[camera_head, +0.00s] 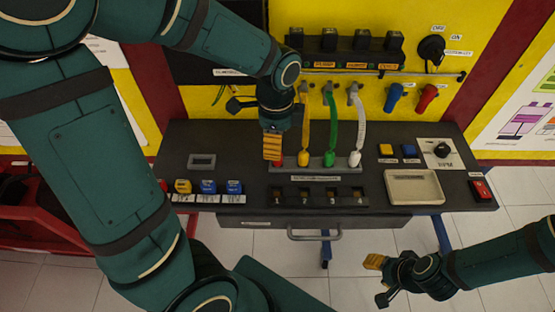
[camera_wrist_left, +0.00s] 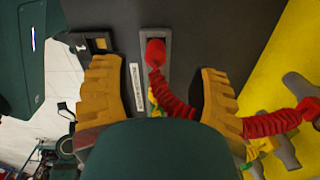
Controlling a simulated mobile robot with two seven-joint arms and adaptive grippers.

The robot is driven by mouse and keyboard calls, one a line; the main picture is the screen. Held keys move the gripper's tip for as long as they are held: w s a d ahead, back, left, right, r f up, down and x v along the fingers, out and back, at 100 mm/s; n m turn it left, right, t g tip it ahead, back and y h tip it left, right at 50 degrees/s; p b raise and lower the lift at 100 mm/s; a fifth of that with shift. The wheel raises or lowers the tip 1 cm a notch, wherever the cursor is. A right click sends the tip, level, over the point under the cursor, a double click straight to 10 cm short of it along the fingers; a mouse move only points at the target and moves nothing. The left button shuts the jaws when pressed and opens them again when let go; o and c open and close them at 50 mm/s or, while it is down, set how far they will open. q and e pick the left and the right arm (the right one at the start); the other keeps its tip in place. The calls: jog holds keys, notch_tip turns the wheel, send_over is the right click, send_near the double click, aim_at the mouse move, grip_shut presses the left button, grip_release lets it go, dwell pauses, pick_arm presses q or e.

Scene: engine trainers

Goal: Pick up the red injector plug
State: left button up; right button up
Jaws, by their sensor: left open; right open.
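The red injector plug (camera_wrist_left: 155,52) sits in a narrow grey holder (camera_wrist_left: 152,75) in the left wrist view, with a red coiled cable (camera_wrist_left: 180,105) running from it. My left gripper (camera_wrist_left: 160,92) is open, its yellow ribbed fingers on either side of the plug's line and apart from it. In the head view, my left gripper (camera_head: 272,147) hangs over the left end of the plug row and mostly hides the red plug. My right gripper (camera_head: 378,278) is open and empty, low in front of the console, away from the plugs.
Yellow (camera_head: 303,158), green (camera_head: 330,160) and white (camera_head: 355,159) plugs with cables stand to the right of my left gripper. A beige tray (camera_head: 413,203) lies on the dark console at right. Coloured blocks (camera_head: 208,187) sit at left. A yellow panel (camera_head: 375,105) rises behind.

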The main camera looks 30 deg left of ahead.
pick_arm(q)
jog(key=shift+s+d+f+b, duration=0.15)
jog(key=shift+f+b, duration=0.35)
jog(key=shift+f, duration=0.85)
jog(key=shift+d+f+b, duration=0.15)
jog(key=shift+f+b, duration=0.3)
jog(key=shift+f, duration=0.85)
jog(key=shift+o, duration=0.3)
grip_shut()
